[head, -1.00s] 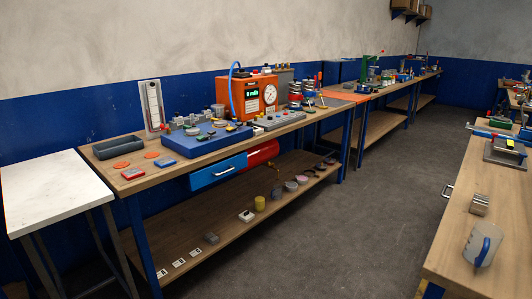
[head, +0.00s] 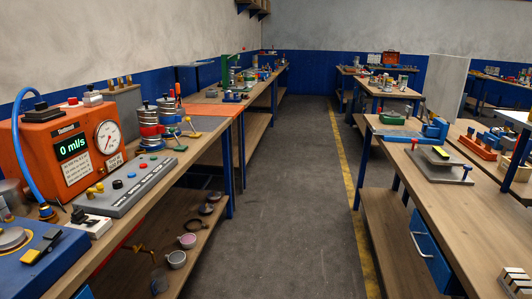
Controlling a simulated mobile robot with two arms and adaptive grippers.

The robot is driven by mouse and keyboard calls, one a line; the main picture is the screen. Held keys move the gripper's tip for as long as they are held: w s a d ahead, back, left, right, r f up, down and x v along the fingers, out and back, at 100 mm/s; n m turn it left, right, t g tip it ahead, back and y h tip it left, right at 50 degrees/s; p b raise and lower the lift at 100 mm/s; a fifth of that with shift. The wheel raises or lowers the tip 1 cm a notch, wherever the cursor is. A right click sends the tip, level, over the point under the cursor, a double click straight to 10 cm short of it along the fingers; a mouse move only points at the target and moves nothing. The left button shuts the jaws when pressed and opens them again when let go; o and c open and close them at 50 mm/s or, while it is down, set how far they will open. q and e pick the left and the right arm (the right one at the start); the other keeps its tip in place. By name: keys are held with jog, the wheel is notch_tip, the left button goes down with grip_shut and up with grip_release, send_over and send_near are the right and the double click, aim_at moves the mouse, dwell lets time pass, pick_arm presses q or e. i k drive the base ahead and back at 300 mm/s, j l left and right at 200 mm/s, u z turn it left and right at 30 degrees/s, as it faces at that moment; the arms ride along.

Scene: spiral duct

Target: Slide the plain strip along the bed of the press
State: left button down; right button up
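Neither of my grippers is in view. I cannot make out the plain strip. No press can be identified for certain. A green upright device (head: 229,68) stands on the far part of the left row of benches, too small to tell its kind. A grey plate fixture with a yellow block on top (head: 438,165) sits on the right bench, beside a blue tool (head: 435,130).
A grey floor aisle (head: 295,190) runs clear between the benches, with a yellow line (head: 345,165) along its right side. An orange meter box (head: 70,150) stands on the near left bench. The right bench (head: 475,220) has a blue drawer (head: 423,243) beneath.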

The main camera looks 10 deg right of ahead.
aim_at(385, 132)
jog(key=i+l+z, duration=0.15)
jog(key=i+z, duration=0.25)
jog(key=i, duration=0.25)
jog(key=i+j+z, duration=0.1)
jog(key=i+z, duration=0.25)
jog(key=i, duration=0.35)
jog(key=i+j+z, duration=0.25)
jog(key=i+z, duration=0.15)
jog(key=i, duration=0.25)
